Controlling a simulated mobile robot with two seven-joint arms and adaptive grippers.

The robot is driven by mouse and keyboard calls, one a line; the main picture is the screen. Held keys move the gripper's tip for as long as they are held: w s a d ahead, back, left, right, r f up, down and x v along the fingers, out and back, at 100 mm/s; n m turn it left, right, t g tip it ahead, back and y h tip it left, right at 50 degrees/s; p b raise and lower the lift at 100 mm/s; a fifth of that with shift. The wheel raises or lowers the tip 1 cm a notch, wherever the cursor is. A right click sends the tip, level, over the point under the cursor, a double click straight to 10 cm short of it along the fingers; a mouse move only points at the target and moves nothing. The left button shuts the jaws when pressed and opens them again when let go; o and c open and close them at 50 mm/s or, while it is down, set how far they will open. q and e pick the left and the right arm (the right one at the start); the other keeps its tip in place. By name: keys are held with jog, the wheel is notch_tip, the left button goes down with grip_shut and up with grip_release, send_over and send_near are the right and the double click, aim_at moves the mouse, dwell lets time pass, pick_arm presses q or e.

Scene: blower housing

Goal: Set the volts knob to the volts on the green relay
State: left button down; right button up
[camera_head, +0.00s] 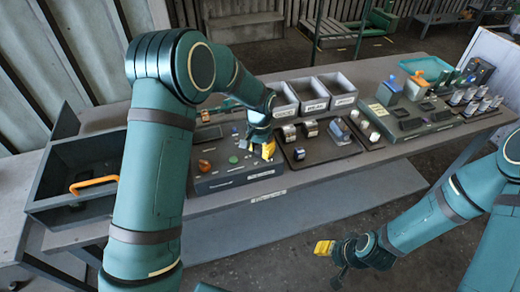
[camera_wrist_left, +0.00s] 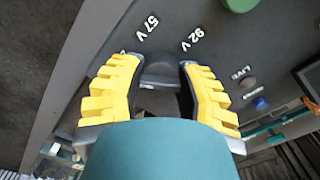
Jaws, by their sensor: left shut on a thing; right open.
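The dark knob (camera_wrist_left: 160,70) sits on the grey panel, with the labels "57 V" and "92 V" printed beside it in the left wrist view. My left gripper (camera_wrist_left: 160,92) has its yellow fingers on both sides of the knob and is shut on it. In the head view my left gripper (camera_head: 264,150) is over the right part of the control panel (camera_head: 240,177), and its arm and fingers hide the knob there. My right gripper (camera_head: 328,250) is open and empty, low in front of the bench. I cannot make out which thing is the green relay.
A green round button (camera_head: 233,159) and an orange knob (camera_head: 205,165) are on the panel. A dark tray (camera_head: 325,155) with several small devices lies right of it. Grey bins (camera_head: 312,106) stand behind.

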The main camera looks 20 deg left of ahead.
aim_at(260, 148)
pick_arm(q)
jog(key=shift+m, duration=0.4)
jog(key=c, duration=0.5)
grip_release()
jog(key=shift+r, duration=0.15)
notch_tip(260, 148, up, 12)
jog(key=shift+f, duration=0.1)
jog(key=shift+s+f, duration=0.1)
dwell(0.4)
